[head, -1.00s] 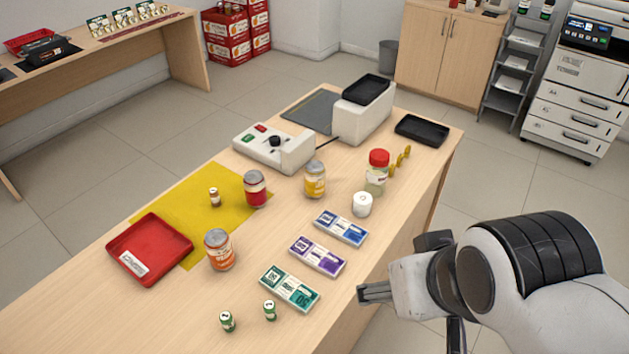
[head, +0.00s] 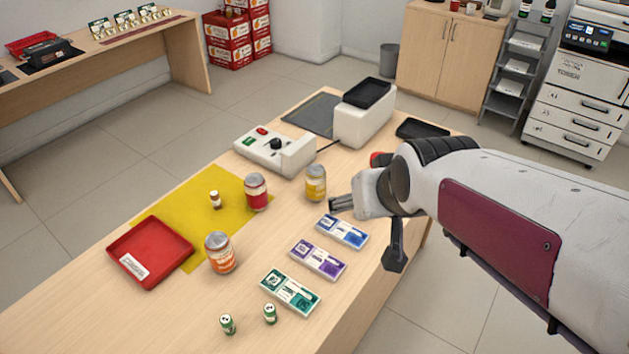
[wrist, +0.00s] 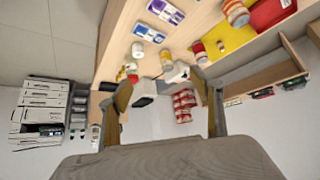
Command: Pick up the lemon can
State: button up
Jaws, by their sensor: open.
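The lemon can, a yellow can with a silver top (head: 316,183), stands upright on the counter, right of the red can (head: 256,192). It also shows in the wrist view (wrist: 166,60), ahead of and between the two fingers. My gripper (head: 335,204) is open and empty, close to the right and near side of the lemon can in the head view. Its spread fingers also show in the wrist view (wrist: 160,90). I see no contact with the can.
An orange can (head: 220,253) stands nearer, beside the red tray (head: 151,250). Blue, purple and green packs lie in front of my gripper.

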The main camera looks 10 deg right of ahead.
jog(key=w+f+t, duration=0.2)
jog(key=w+f, duration=0.1)
jog(key=w, duration=0.9)
jog(key=t, duration=0.3)
send_over(317, 184)
jog(key=s, duration=0.7)
notch_tip(317, 184, down, 14)
jog(key=shift+t, duration=0.7)
jog(key=w+f, duration=0.1)
jog(key=f, duration=0.5)
jog(key=w+f, duration=0.1)
jog(key=f, duration=0.1)
jog(key=shift+w+f, duration=0.35)
jog(key=shift+f, duration=0.05)
jog(key=shift+w+a+f, duration=0.1)
jog(key=shift+f, duration=0.65)
jog(key=shift+x, duration=1.3)
jog(key=shift+d+x, duration=0.15)
jog(key=shift+x, duration=1.15)
jog(key=shift+d+x, duration=0.1)
jog(key=shift+x, duration=1.15)
